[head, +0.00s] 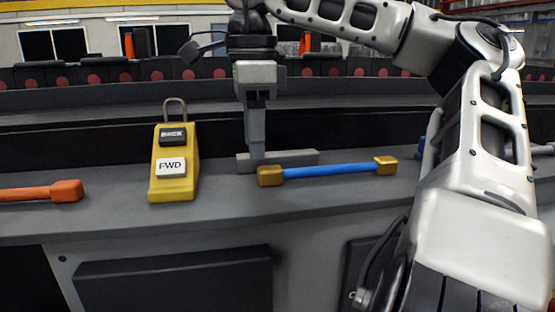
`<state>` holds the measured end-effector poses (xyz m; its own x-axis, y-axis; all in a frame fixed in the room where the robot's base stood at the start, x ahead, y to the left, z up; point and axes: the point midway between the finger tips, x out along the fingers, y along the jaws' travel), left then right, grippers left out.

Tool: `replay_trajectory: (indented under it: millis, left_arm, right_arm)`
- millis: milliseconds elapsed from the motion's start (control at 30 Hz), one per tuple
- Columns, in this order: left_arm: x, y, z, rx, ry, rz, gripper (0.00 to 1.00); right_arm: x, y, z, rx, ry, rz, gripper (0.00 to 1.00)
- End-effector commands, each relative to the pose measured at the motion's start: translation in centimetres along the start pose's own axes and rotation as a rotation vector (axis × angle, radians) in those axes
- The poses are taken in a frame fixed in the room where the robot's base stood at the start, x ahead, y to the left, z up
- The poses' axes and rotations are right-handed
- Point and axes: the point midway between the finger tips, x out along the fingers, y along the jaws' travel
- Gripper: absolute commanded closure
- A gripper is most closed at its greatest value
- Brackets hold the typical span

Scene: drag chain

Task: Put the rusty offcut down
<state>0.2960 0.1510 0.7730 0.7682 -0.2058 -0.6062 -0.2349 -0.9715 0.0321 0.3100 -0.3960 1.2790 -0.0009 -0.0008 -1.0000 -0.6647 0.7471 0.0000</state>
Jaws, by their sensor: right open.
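My right gripper (257,153) points straight down over the grey worktop, seen nearly edge-on, with its fingertips at a short grey bar (298,157). The gripper is open. The bar lies flat on the worktop, and I cannot tell whether the fingers touch it. I see no plainly rusty piece, and cannot tell whether this grey bar is the offcut. My left gripper is not in view.
A blue bar with gold ends (330,170) lies just in front of the grey bar. A yellow control box (174,180) with BACK and FWD buttons stands to the left. An orange handle (42,192) lies at far left. A dark raised ledge runs behind.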

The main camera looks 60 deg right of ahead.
Motion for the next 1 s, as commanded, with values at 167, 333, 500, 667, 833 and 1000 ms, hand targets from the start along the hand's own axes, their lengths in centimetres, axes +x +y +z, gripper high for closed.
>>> replay_trajectory:
  millis: [167, 333, 500, 667, 833, 1000]
  left_arm:
    - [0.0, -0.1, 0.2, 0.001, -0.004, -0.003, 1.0]
    - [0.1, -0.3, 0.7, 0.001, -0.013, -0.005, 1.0]
    - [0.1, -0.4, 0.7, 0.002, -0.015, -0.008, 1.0]
    - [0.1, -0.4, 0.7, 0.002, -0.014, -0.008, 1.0]
    - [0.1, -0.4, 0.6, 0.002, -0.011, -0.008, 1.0]
    - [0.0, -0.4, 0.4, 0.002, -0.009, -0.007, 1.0]
  right_arm:
    - [2.2, 0.0, 0.0, 0.001, -0.002, 0.0, 0.52]
    - [2.5, 0.0, 0.0, 0.001, -0.002, -0.002, 0.52]
    - [2.5, -0.1, 0.0, 0.002, -0.002, -0.001, 0.71]
    - [2.5, -0.1, 0.0, 0.002, -0.002, -0.001, 1.0]
    - [2.4, -0.1, 0.0, 0.002, -0.002, -0.002, 1.0]
    - [1.4, -0.1, 0.0, 0.004, -0.001, -0.004, 1.0]
